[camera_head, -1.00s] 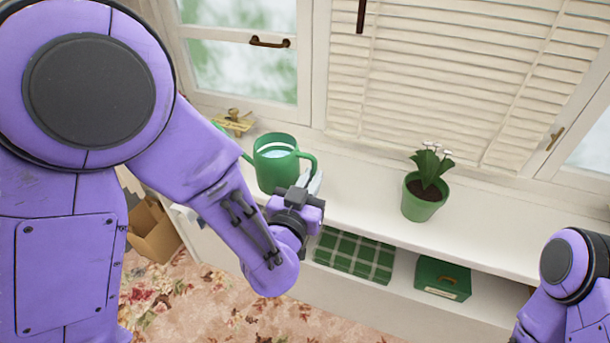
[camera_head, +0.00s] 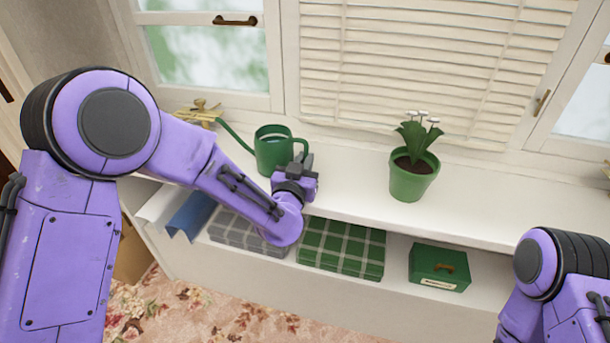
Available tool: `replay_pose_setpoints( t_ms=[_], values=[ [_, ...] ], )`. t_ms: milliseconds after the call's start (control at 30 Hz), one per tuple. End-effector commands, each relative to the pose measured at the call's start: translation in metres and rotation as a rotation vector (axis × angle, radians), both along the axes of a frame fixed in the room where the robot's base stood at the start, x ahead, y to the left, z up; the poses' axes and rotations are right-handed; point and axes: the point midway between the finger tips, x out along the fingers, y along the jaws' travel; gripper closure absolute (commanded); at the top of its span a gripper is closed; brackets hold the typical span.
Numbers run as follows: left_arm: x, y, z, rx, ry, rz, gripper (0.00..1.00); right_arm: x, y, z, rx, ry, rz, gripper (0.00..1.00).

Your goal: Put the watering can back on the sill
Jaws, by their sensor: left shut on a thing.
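The green watering can (camera_head: 271,153) is upright at the white sill (camera_head: 345,185), left of the potted plant. Its long spout points left and its handle is on the right. My left gripper (camera_head: 301,163) is shut on the handle side of the can, its fingers partly hidden behind the wrist. I cannot tell whether the can's base touches the sill or hovers just above it. Of my right arm only links show at the lower right; its gripper is out of view.
A potted plant with white flowers (camera_head: 412,180) stands on the sill. A small yellowish object (camera_head: 199,112) is near the spout tip. The shelf below holds plaid boxes (camera_head: 342,247) and a green box (camera_head: 439,267). The sill between can and plant is clear; windows and blinds stand behind.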

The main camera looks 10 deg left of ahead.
Motion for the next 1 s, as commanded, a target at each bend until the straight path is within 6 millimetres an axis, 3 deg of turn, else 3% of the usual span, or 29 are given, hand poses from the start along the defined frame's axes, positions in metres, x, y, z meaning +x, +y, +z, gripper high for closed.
replay_pose_setpoints(
  t_ms=[33,400,433,500,833,1000],
  values=[
    [0.001,0.000,-0.012,-0.001,-0.004,0.001,1.00,0.000,0.000,-0.013,0.000,0.000,0.000,0.41],
    [0.000,0.000,-0.012,0.001,-0.004,-0.001,1.00,0.000,0.000,-0.011,0.000,0.000,0.000,0.41],
    [0.000,0.000,-0.012,0.000,-0.001,0.000,0.78,0.000,0.000,-0.010,0.000,0.000,0.000,0.41],
    [0.000,0.000,-0.011,0.000,-0.001,0.000,0.63,0.000,0.000,-0.010,0.000,0.000,0.000,0.41],
    [-0.002,0.000,-0.006,0.000,-0.001,0.000,0.63,0.000,0.000,-0.007,0.000,0.000,0.000,0.41],
    [-0.036,0.000,-0.009,0.003,0.000,-0.003,0.63,0.000,0.000,-0.012,0.000,0.000,0.000,0.41]
  ],
)
